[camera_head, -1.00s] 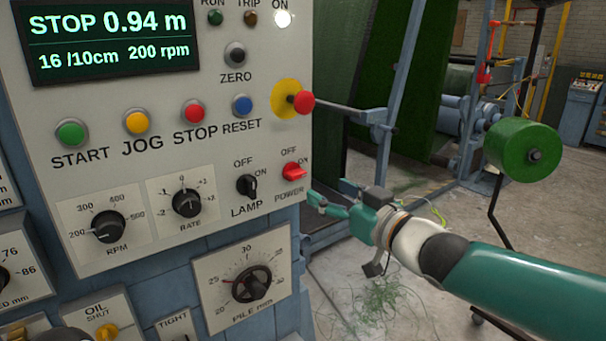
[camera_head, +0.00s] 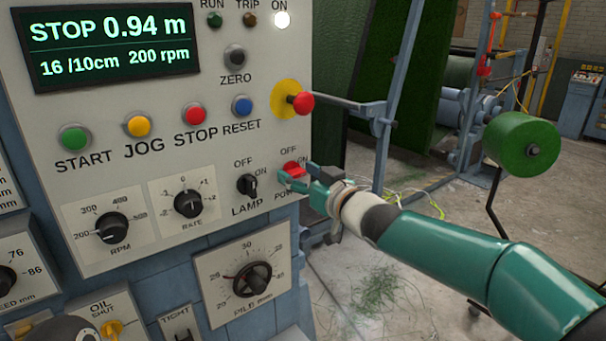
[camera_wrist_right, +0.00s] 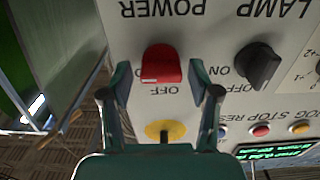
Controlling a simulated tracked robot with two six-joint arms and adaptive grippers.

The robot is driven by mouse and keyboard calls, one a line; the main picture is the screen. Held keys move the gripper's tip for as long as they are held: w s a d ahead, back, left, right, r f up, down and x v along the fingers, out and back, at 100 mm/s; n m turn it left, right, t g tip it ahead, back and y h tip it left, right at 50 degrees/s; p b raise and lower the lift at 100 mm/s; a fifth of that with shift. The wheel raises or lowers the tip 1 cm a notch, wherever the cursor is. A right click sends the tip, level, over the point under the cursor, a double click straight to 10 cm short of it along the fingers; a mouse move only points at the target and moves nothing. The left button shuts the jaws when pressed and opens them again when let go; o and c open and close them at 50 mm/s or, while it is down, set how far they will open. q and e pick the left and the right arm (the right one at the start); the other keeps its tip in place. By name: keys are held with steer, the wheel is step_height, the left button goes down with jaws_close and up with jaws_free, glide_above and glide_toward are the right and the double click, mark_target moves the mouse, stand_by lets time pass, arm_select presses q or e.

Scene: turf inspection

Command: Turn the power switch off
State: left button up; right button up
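The red power switch (camera_head: 292,168) is at the lower right of the control panel, with OFF above it and ON to its right. It also shows in the right wrist view (camera_wrist_right: 161,62), upside down. My right gripper (camera_head: 288,178) is at the panel, with its fingers on either side of the switch. In the right wrist view the gripper (camera_wrist_right: 160,76) is open, with a gap between each finger and the red knob. I cannot tell exactly which mark the knob points to. The white ON lamp (camera_head: 282,19) is lit. My left gripper is not in view.
The black lamp switch (camera_head: 247,185) sits just left of the power switch. The red emergency button (camera_head: 302,103) on a yellow disc sticks out above it. A display (camera_head: 113,42) reads STOP 0.94 m. A green roll (camera_head: 522,147) stands at the right, behind my arm.

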steer(key=c, duration=0.8)
steer(key=shift+d, duration=0.15)
steer(key=shift+c, duration=0.4)
